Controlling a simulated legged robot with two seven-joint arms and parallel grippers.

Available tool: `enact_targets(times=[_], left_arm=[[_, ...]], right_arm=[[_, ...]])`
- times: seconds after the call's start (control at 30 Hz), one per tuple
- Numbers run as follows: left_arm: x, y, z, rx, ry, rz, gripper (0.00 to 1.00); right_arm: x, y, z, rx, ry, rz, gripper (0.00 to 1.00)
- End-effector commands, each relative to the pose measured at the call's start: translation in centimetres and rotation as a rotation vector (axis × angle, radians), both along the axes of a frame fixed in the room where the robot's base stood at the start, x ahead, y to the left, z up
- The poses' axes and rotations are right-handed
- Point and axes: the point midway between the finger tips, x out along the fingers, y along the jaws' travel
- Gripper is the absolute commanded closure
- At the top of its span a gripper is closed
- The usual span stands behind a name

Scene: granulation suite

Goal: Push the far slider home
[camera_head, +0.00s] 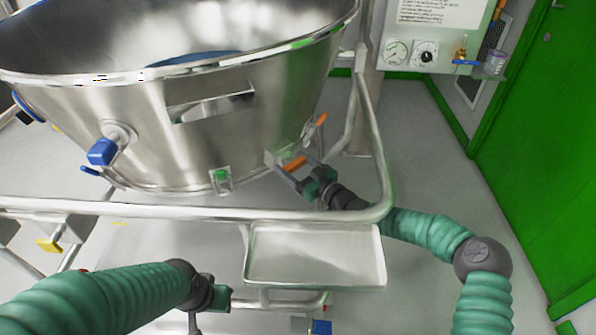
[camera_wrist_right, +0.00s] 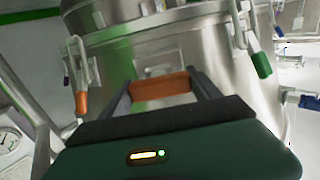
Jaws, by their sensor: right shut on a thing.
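A steel bowl (camera_head: 140,130) fills the upper left of the head view. Low on its right side is a small fitting with an orange block (camera_head: 295,162), which I take to be the far slider. My right gripper (camera_head: 288,168) reaches it from the right and is shut on it. In the right wrist view the orange block (camera_wrist_right: 160,85) lies between the two grey fingers (camera_wrist_right: 160,90), against the steel wall. My left gripper (camera_head: 205,305) hangs low in front, apart from the bowl; its fingertips are not clear.
A steel rail (camera_head: 180,212) runs in front of the bowl, with an empty tray (camera_head: 315,255) below it. An orange-ended lever (camera_head: 320,120) stands beside the fitting. A blue-knobbed valve (camera_head: 103,150) projects from the bowl. Open floor lies right, before a green door (camera_head: 535,130).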

Motion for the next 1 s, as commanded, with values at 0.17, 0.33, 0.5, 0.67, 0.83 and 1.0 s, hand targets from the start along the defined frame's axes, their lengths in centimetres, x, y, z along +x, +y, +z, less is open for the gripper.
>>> enact_targets(times=[0.17, 0.33, 0.5, 0.67, 0.83, 1.0], left_arm=[[0.0, 0.0, 0.1, 0.0, 0.0, -0.001, 0.64], [0.0, 0.0, 0.1, 0.0, 0.001, -0.001, 0.64], [0.0, 0.0, 0.0, 0.0, 0.001, -0.001, 0.64], [0.0, 0.0, 0.1, 0.0, 0.001, -0.001, 0.64], [0.0, 0.0, 1.1, 0.0, 0.001, -0.001, 0.64], [0.0, 0.0, 3.5, 0.0, 0.001, -0.001, 0.64]], right_arm=[[0.0, 0.3, 0.8, 0.012, -0.009, 0.004, 1.0], [0.0, 0.3, 0.8, 0.011, -0.009, 0.003, 0.14], [-0.1, 0.4, 0.6, 0.008, -0.007, 0.005, 0.05], [-0.1, 0.4, 0.5, 0.007, -0.007, 0.006, 0.05], [-1.1, -0.7, 0.9, 0.005, -0.005, 0.006, 0.05], [-4.2, -3.9, 1.2, 0.005, -0.004, 0.004, 0.05]])
